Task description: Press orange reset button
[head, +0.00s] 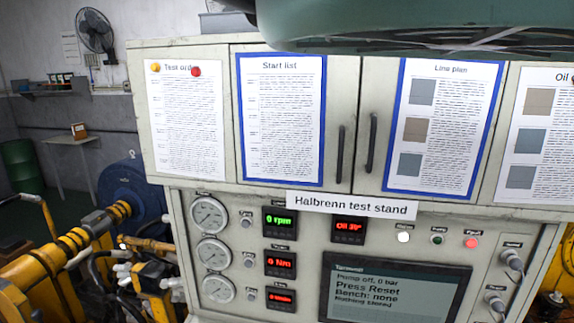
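I see no orange button that I can identify as the reset button. The Halbrenn test stand (268,200) fills the middle of the head view. Its panel has a white round element (403,237), a dark green one (437,239) and a lit red one (471,242) in a row; I cannot tell whether these are lamps or buttons. Below them, the terminal screen (395,290) reads "Pump off, 0 bar", "Press Reset", "Bench: none". The panel's lower part is cut off by the frame.
Left of the panel stand yellow pipes (70,245) and a blue round housing (130,195). Three gauges (209,216) and red and green displays (279,221) fill the panel's left. Two cable plugs (512,260) stick out at its right. A large dark green shape covers the top right.

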